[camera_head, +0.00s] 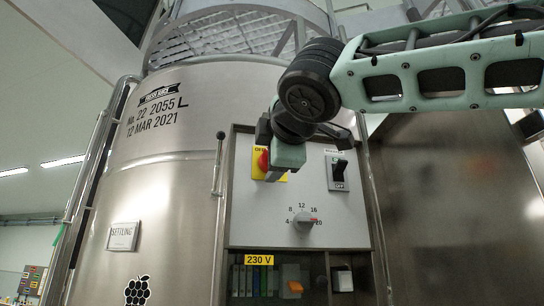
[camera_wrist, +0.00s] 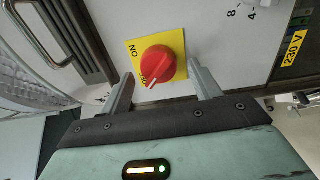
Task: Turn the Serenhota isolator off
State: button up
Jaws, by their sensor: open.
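The isolator is a red rotary knob (camera_wrist: 157,66) on a yellow plate (camera_wrist: 175,40), set in a grey panel. In the wrist view a white mark on the knob points to the lower left, away from the "ON" lettering at the plate's upper left. In the head view the plate (camera_head: 257,170) shows "OFF" lettering at its top, and the knob (camera_head: 264,160) is partly hidden by my gripper. My gripper (camera_wrist: 164,84) is open, its fingers on either side of the knob's lower part with gaps. Whether the tips reach past the knob's face is hard to tell.
Right of the isolator is a black switch (camera_head: 340,169) marked "OFF". Below are a numbered dial (camera_head: 303,222) and a "230 V" label (camera_head: 259,260) over an open bay. A lever (camera_head: 217,163) stands left of the panel, against a large steel vat (camera_head: 165,190).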

jog(key=b+v, duration=0.4)
jog(key=v, duration=1.2)
jog(key=shift+s+b, duration=0.4)
jog(key=shift+d+f, duration=0.1)
jog(key=w+a+f+m+g+h, duration=0.1)
jog(key=w+f+g, duration=0.15)
jog(key=f, duration=1.05)
jog(key=w+a+f+m+g, duration=0.1)
jog(key=f+g, duration=0.3)
jog(key=f, duration=0.8)
jog(key=w+a+f+m+g+h, duration=0.1)
jog(key=w+f+m+g, duration=0.15)
jog(key=f, duration=1.05)
jog(key=s+d+f+m+g, duration=0.2)
jog(key=s+d+f+g, duration=0.1)
jog(key=f, duration=0.5)
jog(key=s+d+f+m+g, duration=0.3)
jog(key=s+d+f, duration=0.1)
jog(key=f, duration=0.5)
jog(key=s+d+f+m+g+h, duration=0.1)
jog(key=s+d+f+m+g, duration=0.1)
jog(key=s+f, duration=0.4)
notch_tip(320, 180, down, 3)
jog(key=d+m, duration=0.1)
jog(key=d, duration=0.1)
jog(key=shift+d+g, duration=0.35)
jog(key=shift+g, duration=0.05)
